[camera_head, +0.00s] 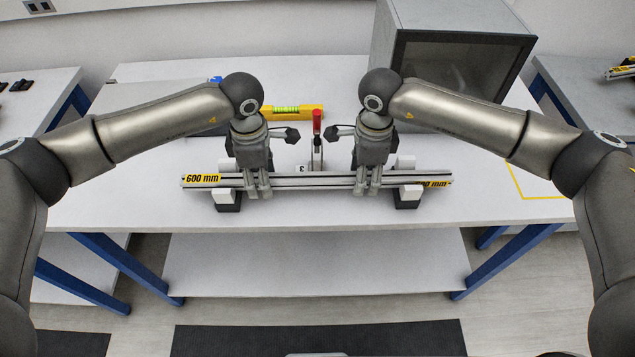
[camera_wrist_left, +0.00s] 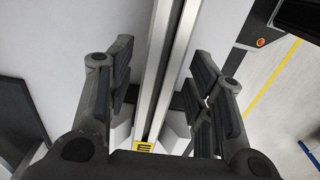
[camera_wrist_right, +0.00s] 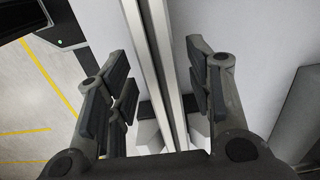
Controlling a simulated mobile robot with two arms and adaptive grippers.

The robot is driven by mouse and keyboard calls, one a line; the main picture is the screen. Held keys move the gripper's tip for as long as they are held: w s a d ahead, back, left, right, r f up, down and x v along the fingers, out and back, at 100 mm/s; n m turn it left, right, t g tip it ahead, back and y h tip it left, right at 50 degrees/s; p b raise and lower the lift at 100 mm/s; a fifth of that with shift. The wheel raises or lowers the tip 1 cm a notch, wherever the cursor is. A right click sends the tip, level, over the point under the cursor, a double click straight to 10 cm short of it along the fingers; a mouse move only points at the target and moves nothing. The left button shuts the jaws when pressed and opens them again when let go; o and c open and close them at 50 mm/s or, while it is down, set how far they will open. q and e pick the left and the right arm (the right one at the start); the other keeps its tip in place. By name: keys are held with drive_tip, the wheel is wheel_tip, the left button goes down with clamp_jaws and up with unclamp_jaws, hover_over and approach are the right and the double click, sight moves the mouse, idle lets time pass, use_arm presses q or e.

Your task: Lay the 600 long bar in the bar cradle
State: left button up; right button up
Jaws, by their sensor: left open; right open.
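The long silver bar with yellow "600 mm" labels (camera_head: 315,182) lies level across the bar cradle, whose white and black blocks (camera_head: 408,197) show near both ends of the bar. My left gripper (camera_head: 258,190) is open over the left part of the bar. In the left wrist view the bar (camera_wrist_left: 165,70) runs between the open fingers, apart from both. My right gripper (camera_head: 367,188) is open over the right part of the bar. In the right wrist view the bar (camera_wrist_right: 158,70) also runs between the open fingers. The grippers hide parts of the bar.
A red-topped upright clamp (camera_head: 317,122) stands behind the bar's middle. A yellow level (camera_head: 292,111) lies behind my left gripper. A large grey box (camera_head: 455,60) with a dark front stands at the back right. The table's front strip (camera_head: 300,214) is clear.

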drive_tip(key=shift+r, duration=0.15)
use_arm(q)
wheel_tip(320, 180, up, 12)
use_arm(e)
wheel_tip(320, 180, up, 12)
idle(0.5)
idle(0.5)
